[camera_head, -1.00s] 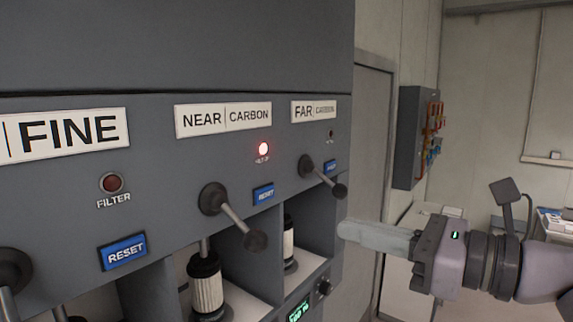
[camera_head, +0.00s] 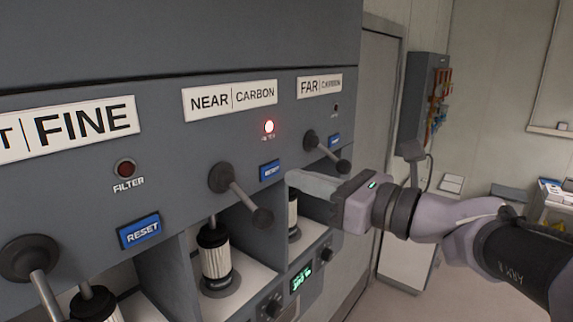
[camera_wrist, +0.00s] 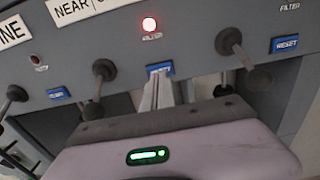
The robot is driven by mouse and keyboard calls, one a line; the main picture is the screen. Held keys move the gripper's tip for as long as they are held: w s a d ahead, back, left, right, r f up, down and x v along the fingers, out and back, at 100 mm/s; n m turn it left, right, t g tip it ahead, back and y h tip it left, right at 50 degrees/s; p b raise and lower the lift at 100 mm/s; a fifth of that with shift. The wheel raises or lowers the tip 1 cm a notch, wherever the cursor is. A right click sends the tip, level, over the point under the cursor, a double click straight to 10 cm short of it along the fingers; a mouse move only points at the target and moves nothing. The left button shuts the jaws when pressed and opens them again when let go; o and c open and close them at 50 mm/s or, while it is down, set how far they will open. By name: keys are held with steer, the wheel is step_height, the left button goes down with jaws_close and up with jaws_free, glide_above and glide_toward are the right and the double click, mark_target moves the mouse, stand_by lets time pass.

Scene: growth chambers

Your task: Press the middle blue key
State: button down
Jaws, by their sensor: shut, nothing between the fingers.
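The middle blue key (camera_head: 270,171), a RESET key, sits below the NEAR CARBON label and its glowing red lamp. It also shows in the wrist view (camera_wrist: 158,68), partly covered from below by my fingertips. My gripper (camera_head: 291,179) is shut and empty, its fingers pointing at the panel. In the head view the tips are just right of the key and slightly lower. In the wrist view my gripper (camera_wrist: 161,80) lines up with the key. I cannot tell whether the tips touch it. Other blue RESET keys sit under FINE (camera_head: 140,231) and FAR CARBON (camera_head: 335,141).
A lever (camera_head: 240,195) juts out left of the middle key, and another lever (camera_head: 327,151) juts out to its right, above my fingers. Open bays below hold a filter cartridge (camera_head: 214,254) and others. The FINE lamp (camera_head: 125,168) is dark.

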mark_target(272, 171)
steer(key=shift+p+x, duration=0.45)
steer(key=shift+x, duration=1.35)
